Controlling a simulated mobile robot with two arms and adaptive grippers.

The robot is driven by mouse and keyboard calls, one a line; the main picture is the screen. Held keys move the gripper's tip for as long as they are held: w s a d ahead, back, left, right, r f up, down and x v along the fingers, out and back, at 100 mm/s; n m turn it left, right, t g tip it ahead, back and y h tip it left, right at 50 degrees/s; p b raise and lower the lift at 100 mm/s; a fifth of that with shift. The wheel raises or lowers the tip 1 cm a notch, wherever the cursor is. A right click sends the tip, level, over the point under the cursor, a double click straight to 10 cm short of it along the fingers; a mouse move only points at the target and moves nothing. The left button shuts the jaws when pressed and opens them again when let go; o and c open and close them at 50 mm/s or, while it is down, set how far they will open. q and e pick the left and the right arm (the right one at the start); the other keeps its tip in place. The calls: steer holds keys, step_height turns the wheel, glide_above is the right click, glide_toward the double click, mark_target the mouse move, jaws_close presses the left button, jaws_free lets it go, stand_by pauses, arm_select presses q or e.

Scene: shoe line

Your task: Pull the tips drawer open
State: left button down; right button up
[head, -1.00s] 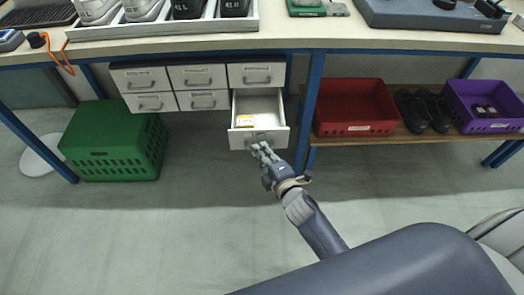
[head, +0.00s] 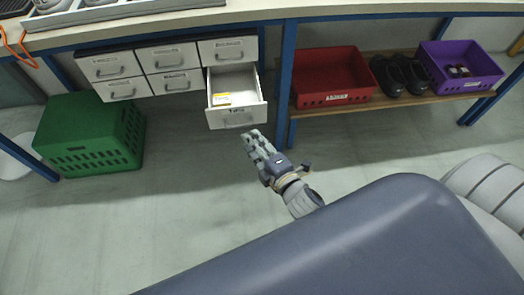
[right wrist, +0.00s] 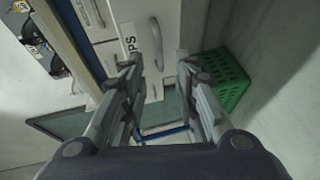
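The tips drawer (head: 237,117) is in the lower right of the white drawer unit under the bench. It stands pulled out, with its inside showing and a small yellow-and-white item (head: 221,99) in it. Its label and handle also show in the right wrist view on the drawer front (right wrist: 134,35). My right gripper (head: 254,138) is just below and in front of the drawer front, apart from its handle. In the right wrist view its two fingers (right wrist: 160,64) are spread with nothing held between them. My left gripper is not in view.
The other drawers (head: 168,59) of the unit are shut. A green crate (head: 90,140) stands on the floor at left. A blue table leg (head: 286,75) is just right of the drawer. A red bin (head: 330,80), black shoes and a purple bin (head: 460,65) are on the shelf. Floor in front is clear.

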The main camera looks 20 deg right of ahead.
steer(key=shift+v, duration=2.1)
